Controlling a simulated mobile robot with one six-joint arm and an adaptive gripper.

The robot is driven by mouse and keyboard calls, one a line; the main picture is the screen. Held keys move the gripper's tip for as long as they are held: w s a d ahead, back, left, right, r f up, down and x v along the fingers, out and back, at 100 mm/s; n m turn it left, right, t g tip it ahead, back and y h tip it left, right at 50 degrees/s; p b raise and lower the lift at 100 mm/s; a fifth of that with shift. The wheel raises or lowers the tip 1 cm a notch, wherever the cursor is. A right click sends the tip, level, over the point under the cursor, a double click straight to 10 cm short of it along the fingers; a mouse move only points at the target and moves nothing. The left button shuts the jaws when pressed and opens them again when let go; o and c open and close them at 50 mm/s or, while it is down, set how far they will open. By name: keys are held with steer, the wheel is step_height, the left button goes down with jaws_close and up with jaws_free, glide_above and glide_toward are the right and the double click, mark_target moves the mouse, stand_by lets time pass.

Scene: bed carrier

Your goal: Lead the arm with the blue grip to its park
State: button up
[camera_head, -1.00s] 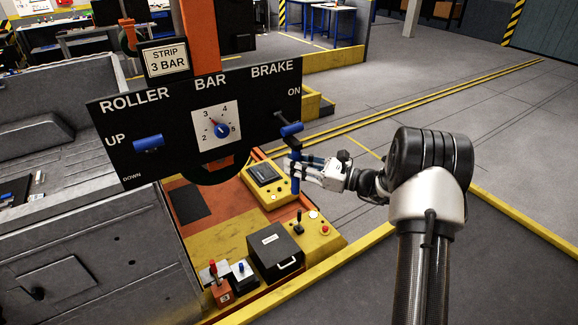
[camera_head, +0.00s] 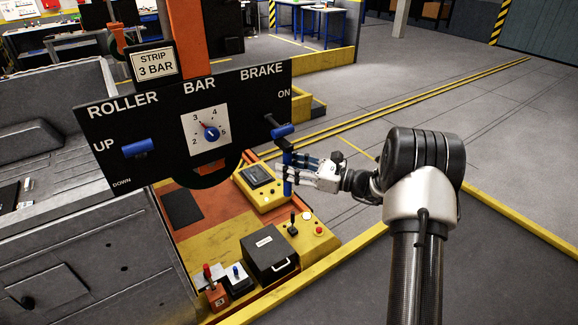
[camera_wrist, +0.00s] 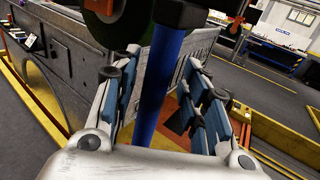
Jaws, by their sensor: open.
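An upright blue grip (camera_head: 288,176) hangs below the right end of a black control board (camera_head: 166,172). My gripper (camera_head: 290,173) comes from the right with its fingers on both sides of this grip. In the wrist view the blue grip (camera_wrist: 159,85) runs between the open fingers, with a dark cap at its upper end. Gaps show on both sides, so the fingers look apart from it. My gripper (camera_wrist: 158,108) is open. The grip's lower end is hidden by my gripper's palm in that view. No marked park place can be made out.
The board carries a blue ROLLER lever (camera_head: 138,148) at UP, a dial (camera_head: 211,133) near 3 and a blue BRAKE lever (camera_head: 284,130) by ON. Below stand a yellow panel (camera_head: 262,187), a black box (camera_head: 270,254) and small levers. Open floor lies right, beyond a yellow edge.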

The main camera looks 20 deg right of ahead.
steer(key=v, duration=1.1)
steer(key=shift+s+d, duration=0.25)
steer(key=shift+d, duration=0.05)
steer(key=s+a+r+n+g+h, duration=0.2)
steer(key=s+a+r+n+g, duration=0.25)
steer(key=s+a+n, duration=0.35)
steer(key=s+a+r+n+g+h, duration=0.1)
steer(key=s+a+r+n+g, duration=0.3)
steer(key=a, duration=0.7)
steer(key=s+d+n+t+h, duration=0.1)
steer(key=s+n+h, duration=0.9)
steer(key=s, duration=1)
steer(key=d+f+n, duration=0.1)
steer(key=n, duration=0.3)
steer(key=shift+s+t+h, duration=0.25)
steer(key=shift+t+h, duration=0.1)
steer(key=shift+h, duration=0.05)
